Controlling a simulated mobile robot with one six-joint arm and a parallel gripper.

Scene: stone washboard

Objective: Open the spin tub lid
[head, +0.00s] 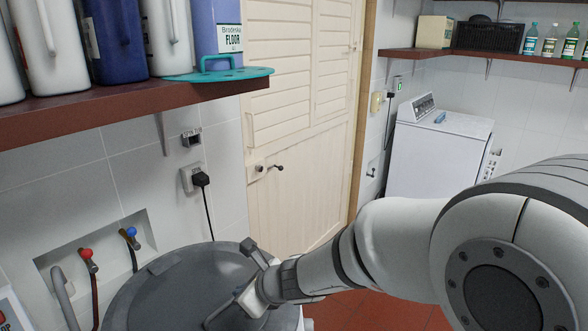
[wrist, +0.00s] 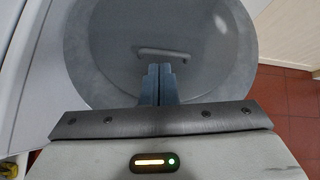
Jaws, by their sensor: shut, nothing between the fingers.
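The round grey spin tub lid (head: 150,295) lies flat, apparently closed, at the bottom of the head view. It fills the upper middle of the wrist view (wrist: 105,60), where a thin bar handle (wrist: 163,53) shows on it. My gripper (wrist: 158,68) is shut and empty, its dark fingers together. The fingertips appear just below the handle in the wrist view; I cannot tell whether they touch the lid. In the head view my gripper is over the right part of the lid, and my wrist hides that edge.
A wooden shelf (head: 130,106) with bottles overhangs at the upper left. Red and blue taps (head: 87,256) and a plug with a cord (head: 201,180) are on the tiled wall behind. A cream door (head: 300,130) and a white washing machine (head: 437,152) stand farther back. Red floor (head: 375,312) shows at right.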

